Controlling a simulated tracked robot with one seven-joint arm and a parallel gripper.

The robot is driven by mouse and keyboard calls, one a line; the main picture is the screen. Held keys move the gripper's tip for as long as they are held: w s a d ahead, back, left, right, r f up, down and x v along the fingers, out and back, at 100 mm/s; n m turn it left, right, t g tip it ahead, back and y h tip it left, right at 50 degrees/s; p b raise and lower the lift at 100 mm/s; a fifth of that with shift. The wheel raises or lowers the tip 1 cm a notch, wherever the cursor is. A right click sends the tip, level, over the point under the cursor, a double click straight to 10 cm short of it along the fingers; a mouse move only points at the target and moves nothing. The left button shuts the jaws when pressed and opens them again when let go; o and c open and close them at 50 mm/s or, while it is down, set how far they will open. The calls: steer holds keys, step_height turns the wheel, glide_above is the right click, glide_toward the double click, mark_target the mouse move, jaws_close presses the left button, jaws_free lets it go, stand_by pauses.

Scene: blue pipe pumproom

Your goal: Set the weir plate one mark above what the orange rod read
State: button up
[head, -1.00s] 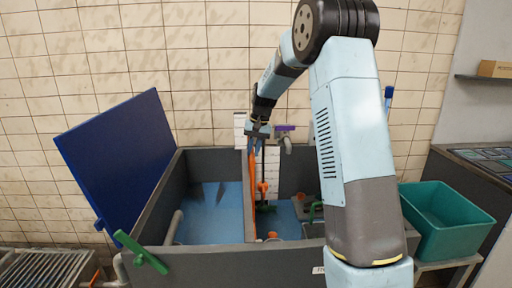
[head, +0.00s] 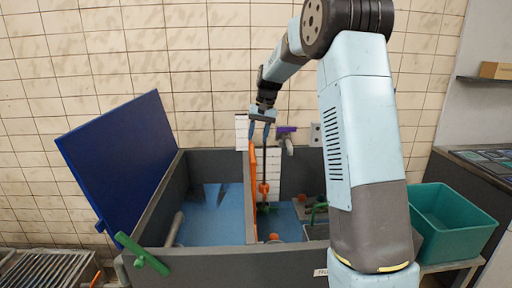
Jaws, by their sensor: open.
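My gripper (head: 260,131) is in the head view, above the divider of the grey tank. A white marked scale (head: 273,168) stands behind, and another (head: 241,132) is at upper left. Their marks are too small to read.
The tank's left compartment (head: 213,212) holds blue water. A blue lid (head: 118,160) stands open at left, and a green handle (head: 142,254) is on the front left corner. A purple-topped fitting (head: 287,131) is right of my gripper. A teal bin (head: 452,220) stands at right.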

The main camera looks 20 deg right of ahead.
step_height(320, 180, up, 7)
steer(key=d, duration=0.1)
steer(key=shift+s+d, duration=0.15)
steer(key=shift+d, duration=0.05)
steer(key=s+a+r+n+t+h, duration=0.1)
steer(key=s+r, duration=0.2)
steer(key=s, duration=0.8)
steer(key=s+a+r+t, duration=0.1)
steer(key=s+r, duration=0.2)
steer(key=s, duration=0.8)
steer(key=s+f+t, duration=0.1)
steer(key=s+f, duration=0.2)
steer(key=s, duration=0.7)
steer(key=s+f+n+t+h, duration=0.1)
steer(key=s+f+t, duration=0.1)
steer(key=s, duration=0.7)
steer(key=shift+s+f, duration=0.35)
steer(key=shift+f, duration=0.5)
